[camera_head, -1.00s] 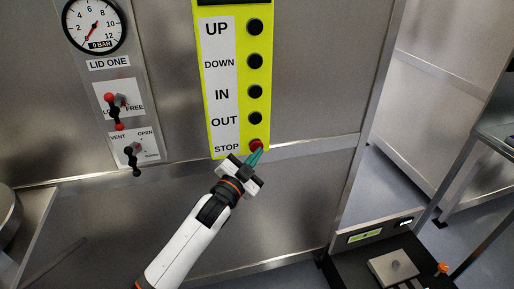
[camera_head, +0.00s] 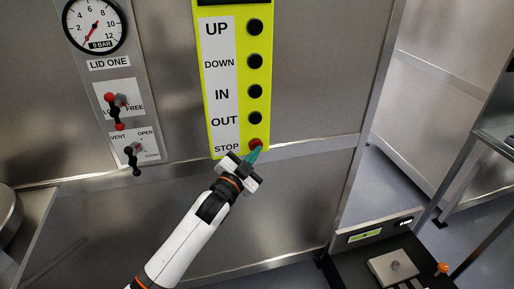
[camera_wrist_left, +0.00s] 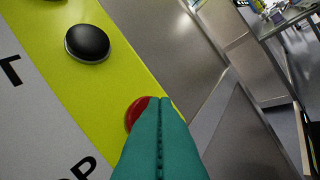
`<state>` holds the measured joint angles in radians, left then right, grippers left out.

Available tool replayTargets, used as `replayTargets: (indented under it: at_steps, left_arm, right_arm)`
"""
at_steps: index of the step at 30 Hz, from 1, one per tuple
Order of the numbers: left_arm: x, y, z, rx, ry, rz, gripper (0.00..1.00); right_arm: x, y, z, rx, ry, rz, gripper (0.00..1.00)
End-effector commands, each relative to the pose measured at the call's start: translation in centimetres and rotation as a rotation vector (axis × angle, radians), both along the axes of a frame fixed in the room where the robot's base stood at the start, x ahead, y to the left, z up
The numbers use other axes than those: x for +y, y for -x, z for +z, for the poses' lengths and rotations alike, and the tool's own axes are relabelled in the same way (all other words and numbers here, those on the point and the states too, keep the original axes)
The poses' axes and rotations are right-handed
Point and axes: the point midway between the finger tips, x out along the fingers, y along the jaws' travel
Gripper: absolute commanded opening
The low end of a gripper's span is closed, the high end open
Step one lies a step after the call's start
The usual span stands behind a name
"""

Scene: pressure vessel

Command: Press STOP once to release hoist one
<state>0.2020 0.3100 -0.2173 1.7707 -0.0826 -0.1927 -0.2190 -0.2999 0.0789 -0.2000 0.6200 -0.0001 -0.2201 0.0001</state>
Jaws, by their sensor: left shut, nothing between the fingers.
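The yellow-green pendant panel (camera_head: 213,148) hangs in the middle of the head view, with black buttons labelled UP, DOWN, IN and OUT. The red STOP button (camera_head: 256,144) is at its bottom; it also shows in the left wrist view (camera_wrist_left: 133,112), partly hidden behind my fingers. My left gripper (camera_head: 253,156) is shut and empty, its teal fingertips at the lower edge of the STOP button. In the left wrist view the closed fingers (camera_wrist_left: 160,140) overlap the button's right side. I cannot tell whether they touch it. My right gripper is not in view.
A LID ONE panel with a gauge (camera_head: 94,25) reading about 0 BAR, a red-tipped lock lever (camera_head: 110,98) and a black vent lever (camera_head: 133,158) is on the left. A dark unit with a grey plate (camera_head: 396,267) stands at lower right. A metal rail crosses behind the pendant.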

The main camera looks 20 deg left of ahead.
Motion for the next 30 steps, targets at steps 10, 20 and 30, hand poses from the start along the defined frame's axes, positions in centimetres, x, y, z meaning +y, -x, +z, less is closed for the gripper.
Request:
replayTargets:
  at_steps: [10,20,30]
  left_arm:
    - [-0.1,0.2,0.0,0.000,0.000,0.001,0.00]
    - [-0.9,1.5,0.0,0.001,0.000,0.001,0.00]
    - [-1.2,1.7,0.0,0.000,0.001,0.000,0.00]
  right_arm:
    - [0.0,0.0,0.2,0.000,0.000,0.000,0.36]
    - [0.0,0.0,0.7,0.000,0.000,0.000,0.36]
    - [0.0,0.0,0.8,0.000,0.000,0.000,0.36]
